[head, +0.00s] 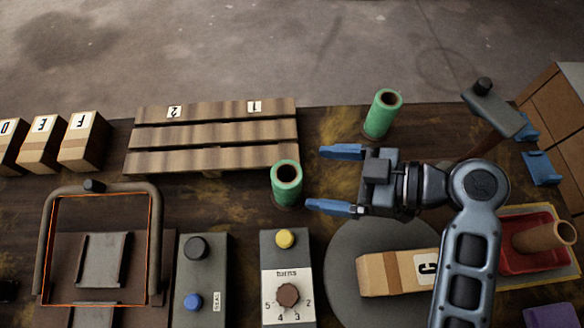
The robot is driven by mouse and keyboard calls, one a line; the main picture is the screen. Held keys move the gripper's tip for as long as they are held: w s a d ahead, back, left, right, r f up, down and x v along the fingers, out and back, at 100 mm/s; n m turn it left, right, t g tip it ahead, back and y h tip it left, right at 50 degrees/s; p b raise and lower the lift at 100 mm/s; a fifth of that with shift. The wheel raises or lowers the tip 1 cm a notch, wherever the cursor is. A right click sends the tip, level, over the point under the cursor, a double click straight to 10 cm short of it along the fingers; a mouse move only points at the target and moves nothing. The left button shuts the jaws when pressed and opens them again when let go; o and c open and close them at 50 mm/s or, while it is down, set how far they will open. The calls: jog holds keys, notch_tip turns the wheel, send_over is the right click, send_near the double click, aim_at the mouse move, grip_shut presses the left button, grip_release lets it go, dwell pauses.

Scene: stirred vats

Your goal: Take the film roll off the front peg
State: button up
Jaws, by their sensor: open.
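Two green film rolls stand upright on the dark table, each with a dark hollow top. The nearer one (287,186), which I take to be on the front peg, stands just below the pallet's right end. The farther one (382,115) stands behind and to the right. The pegs themselves are hidden or too dark to make out. My gripper (332,180) is open and empty, its two blue fingers pointing left. In the picture the nearer roll lies just left of the fingertips, in line with the gap. Height and contact cannot be told from this view.
A slatted pallet (215,134) lies behind left, with cartons (83,142) beyond. A turns dial panel (288,292) and button box (203,280) stand in front. A round grey turntable (345,250) bears carton C (392,273). A red tray (515,262) holds a brown tube (545,238).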

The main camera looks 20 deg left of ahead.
aim_at(299, 176)
jog(key=shift+f+p+x, duration=0.1)
jog(key=shift+p+x, duration=0.35)
jog(key=shift+x, duration=1.65)
jog(key=shift+f+p+x, duration=0.15)
jog(key=shift+p+x, duration=0.3)
jog(key=shift+x, duration=1.65)
jog(key=shift+d, duration=0.1)
jog(key=shift+c, duration=0.3)
jog(key=c, duration=1.1)
jog(key=shift+r, duration=0.1)
jog(key=shift+c, duration=0.2)
